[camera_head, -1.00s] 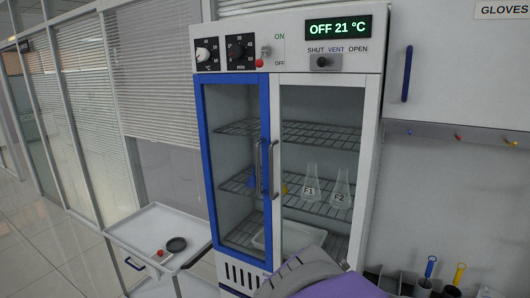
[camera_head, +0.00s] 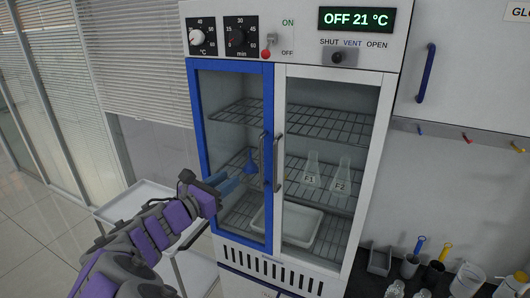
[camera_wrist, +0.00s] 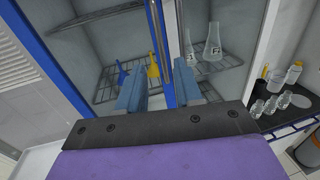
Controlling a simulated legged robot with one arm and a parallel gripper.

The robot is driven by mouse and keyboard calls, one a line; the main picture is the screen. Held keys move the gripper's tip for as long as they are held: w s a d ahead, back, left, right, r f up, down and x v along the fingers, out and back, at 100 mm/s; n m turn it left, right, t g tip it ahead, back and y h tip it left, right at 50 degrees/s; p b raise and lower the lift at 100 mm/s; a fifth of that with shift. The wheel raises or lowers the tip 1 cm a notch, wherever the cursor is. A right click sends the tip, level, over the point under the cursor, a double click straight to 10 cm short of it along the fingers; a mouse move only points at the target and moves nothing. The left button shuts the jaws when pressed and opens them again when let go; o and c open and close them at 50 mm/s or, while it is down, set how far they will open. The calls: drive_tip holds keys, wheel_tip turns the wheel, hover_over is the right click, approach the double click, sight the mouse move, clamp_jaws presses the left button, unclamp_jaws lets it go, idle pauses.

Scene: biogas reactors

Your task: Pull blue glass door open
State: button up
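The blue glass door (camera_head: 197,120), the left door of a white cabinet, looks shut. Its grey vertical handle (camera_head: 262,162) is near the door's right edge. In the wrist view, the handle (camera_wrist: 155,32) rises beyond the space between my fingers. My gripper (camera_head: 232,184) is just left of the handle in the head view, in front of the glass. In the wrist view, my gripper (camera_wrist: 160,76) has its two blue fingers apart with nothing clearly held. Whether a finger touches the door cannot be told.
The white glass door (camera_head: 335,78) is right of the blue one, with its own handle (camera_head: 279,163) close by. Flasks (camera_head: 311,170) stand inside. A white cart (camera_head: 135,192) is at left. A counter with cups (camera_head: 410,266) is at right.

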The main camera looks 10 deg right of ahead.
sight(261, 157)
drive_tip(key=x, duration=1)
drive_tip(key=w+a+x, duration=0.1)
drive_tip(key=x, duration=0.3)
drive_tip(key=shift+w+d+p, duration=0.25)
drive_tip(key=shift+d+p, duration=0.05)
drive_tip(key=shift+d, duration=1.1)
drive_tip(key=shift+w+a+f, duration=0.1)
drive_tip(key=shift+a, duration=0.3)
drive_tip(key=c, duration=0.3)
drive_tip(key=shift+a, duration=0.15)
drive_tip(key=c, duration=0.3)
clamp_jaws()
